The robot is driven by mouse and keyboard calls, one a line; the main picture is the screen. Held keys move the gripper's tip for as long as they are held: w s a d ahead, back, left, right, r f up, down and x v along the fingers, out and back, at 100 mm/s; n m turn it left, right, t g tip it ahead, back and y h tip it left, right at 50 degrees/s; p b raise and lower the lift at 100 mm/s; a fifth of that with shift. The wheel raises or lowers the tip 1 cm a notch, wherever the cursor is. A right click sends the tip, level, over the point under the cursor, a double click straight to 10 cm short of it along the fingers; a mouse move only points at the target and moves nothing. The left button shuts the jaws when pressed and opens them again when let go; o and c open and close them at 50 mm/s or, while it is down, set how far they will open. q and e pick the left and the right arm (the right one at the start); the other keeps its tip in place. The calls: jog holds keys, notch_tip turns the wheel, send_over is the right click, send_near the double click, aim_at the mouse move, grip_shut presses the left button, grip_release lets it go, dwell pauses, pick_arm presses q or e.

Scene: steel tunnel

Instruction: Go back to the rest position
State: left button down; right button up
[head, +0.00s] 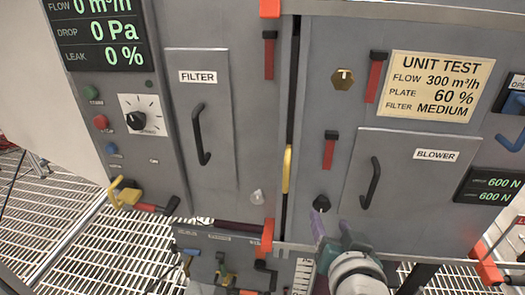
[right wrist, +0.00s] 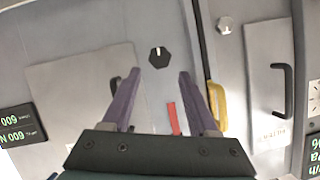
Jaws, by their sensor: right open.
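My right gripper (head: 331,227) is low in the head view, in front of the grey cabinet (head: 260,150), just below a black knob (head: 321,202). Its two purple fingers are apart with nothing between them in the right wrist view (right wrist: 156,80). The black knob (right wrist: 159,57) shows beyond the fingertips in that view, and no contact with it can be seen. My left gripper is not in view.
The blower door (head: 408,175) and filter door (head: 203,120) are shut, with black handles. A yellow handle (head: 287,169) is at the seam between the panels. A yellow clamp-like part (head: 124,194) sticks out at the lower left. Grated floor (head: 45,215) lies left.

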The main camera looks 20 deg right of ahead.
jog(key=shift+p+v, duration=0.45)
jog(key=shift+v, duration=0.9)
jog(key=shift+d, duration=0.1)
